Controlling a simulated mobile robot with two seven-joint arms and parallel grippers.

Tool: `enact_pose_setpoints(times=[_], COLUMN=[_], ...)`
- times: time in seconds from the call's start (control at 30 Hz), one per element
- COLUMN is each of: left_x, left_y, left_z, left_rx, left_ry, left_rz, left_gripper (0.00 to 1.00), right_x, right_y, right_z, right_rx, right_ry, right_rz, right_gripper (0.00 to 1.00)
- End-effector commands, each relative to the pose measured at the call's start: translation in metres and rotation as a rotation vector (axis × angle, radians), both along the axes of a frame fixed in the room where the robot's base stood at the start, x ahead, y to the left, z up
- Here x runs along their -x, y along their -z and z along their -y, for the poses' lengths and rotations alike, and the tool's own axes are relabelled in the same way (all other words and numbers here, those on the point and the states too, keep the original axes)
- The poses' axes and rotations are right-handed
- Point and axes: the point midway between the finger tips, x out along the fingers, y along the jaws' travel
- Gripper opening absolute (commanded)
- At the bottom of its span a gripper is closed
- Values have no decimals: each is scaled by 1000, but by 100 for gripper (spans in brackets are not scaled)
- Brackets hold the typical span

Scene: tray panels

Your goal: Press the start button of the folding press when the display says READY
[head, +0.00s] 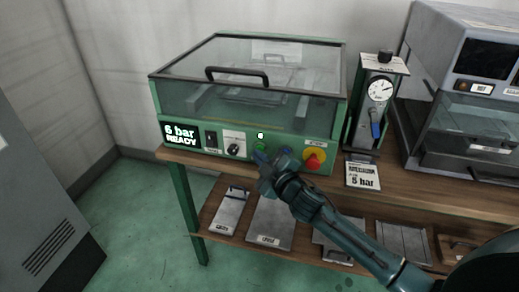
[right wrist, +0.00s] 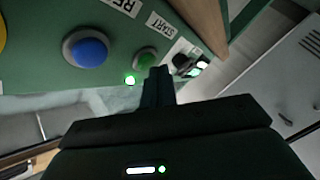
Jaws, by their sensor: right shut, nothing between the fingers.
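The folding press (head: 240,130) is a green box with a closed clear lid. Its display (head: 181,135) reads "6 bar READY". The green start button (right wrist: 146,58) sits beside a START label (right wrist: 158,22) in the right wrist view, and a small lamp (right wrist: 130,79) near it is lit green. My right gripper (head: 262,160) is shut and empty in front of the press panel, partly covering the button area in the head view. Its fingertips (right wrist: 160,72) are very close to the start button; I cannot tell whether they touch. My left gripper is not in view.
A blue button (right wrist: 86,50) and a red stop knob (head: 314,159) on yellow lie right of the start button in the head view. A gauge stand (head: 379,100) with a "6 bar" card (head: 363,175) and a grey machine (head: 455,85) stand further right. Metal plates lie on the lower shelf.

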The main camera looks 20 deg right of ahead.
Motion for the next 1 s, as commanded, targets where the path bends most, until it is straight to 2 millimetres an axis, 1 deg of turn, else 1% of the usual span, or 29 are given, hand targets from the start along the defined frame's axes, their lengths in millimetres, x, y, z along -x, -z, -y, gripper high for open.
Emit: enact_pose_setpoints(times=[1.0], left_x=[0], left_y=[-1], left_z=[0], left_rx=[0], left_ry=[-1], left_rz=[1], left_gripper=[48], right_x=[-8], right_y=[0], right_z=[6], right_rx=[1], right_ry=[2], right_rz=[0], right_gripper=[0])
